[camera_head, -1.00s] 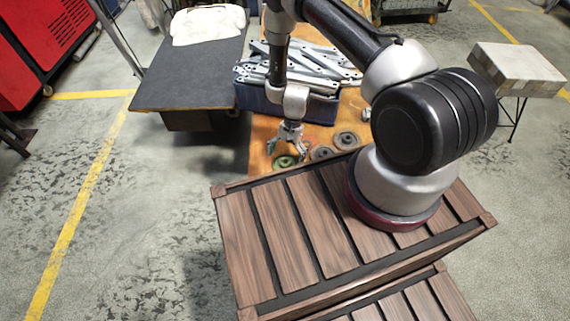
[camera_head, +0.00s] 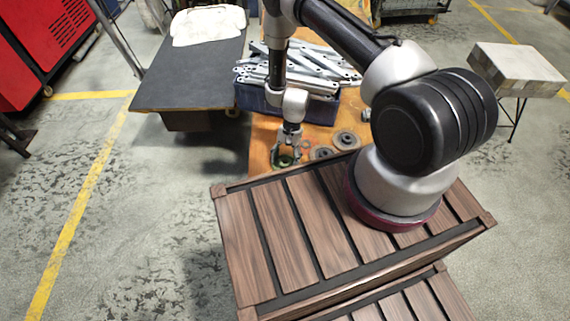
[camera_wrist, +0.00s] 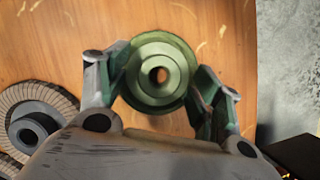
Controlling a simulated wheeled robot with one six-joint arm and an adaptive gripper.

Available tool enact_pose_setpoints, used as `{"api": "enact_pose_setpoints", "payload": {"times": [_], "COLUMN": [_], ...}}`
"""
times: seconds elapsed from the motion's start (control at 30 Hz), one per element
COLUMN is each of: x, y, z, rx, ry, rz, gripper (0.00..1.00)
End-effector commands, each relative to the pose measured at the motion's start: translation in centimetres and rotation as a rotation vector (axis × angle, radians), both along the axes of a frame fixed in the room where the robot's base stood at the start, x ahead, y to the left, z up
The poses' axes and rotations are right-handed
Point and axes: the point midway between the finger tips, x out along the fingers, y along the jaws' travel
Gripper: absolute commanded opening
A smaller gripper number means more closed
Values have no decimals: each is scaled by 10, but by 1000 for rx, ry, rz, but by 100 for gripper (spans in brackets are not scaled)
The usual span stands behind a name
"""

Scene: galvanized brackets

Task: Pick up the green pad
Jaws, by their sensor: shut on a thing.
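The green pad (camera_wrist: 158,72) is a round disc with a raised hub and a centre hole. It shows in the wrist view between the two fingers of my gripper (camera_wrist: 160,90), which are shut on its sides. In the head view my gripper (camera_head: 287,155) points down at the near end of the orange table, with the green pad (camera_head: 283,161) at its fingertips, partly hidden. I cannot tell whether the pad is clear of the table top.
Grey discs (camera_head: 346,140) lie right of the pad; a ridged grey disc (camera_wrist: 38,125) is close in the wrist view. A blue bin (camera_head: 250,98) of metal brackets (camera_head: 300,65) stands behind. A dark table (camera_head: 190,75) is at left, a pale block (camera_head: 515,68) at right.

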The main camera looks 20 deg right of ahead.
Motion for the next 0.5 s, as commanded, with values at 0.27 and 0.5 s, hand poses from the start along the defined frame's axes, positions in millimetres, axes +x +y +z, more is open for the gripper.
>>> {"api": "enact_pose_setpoints", "payload": {"times": [0.27, 0.5], "x": [-2, -1], "y": [0, 0], "z": [4, 46], "rx": [-2, -1], "ry": [2, 0], "rz": [0, 0], "gripper": [22, 3]}}
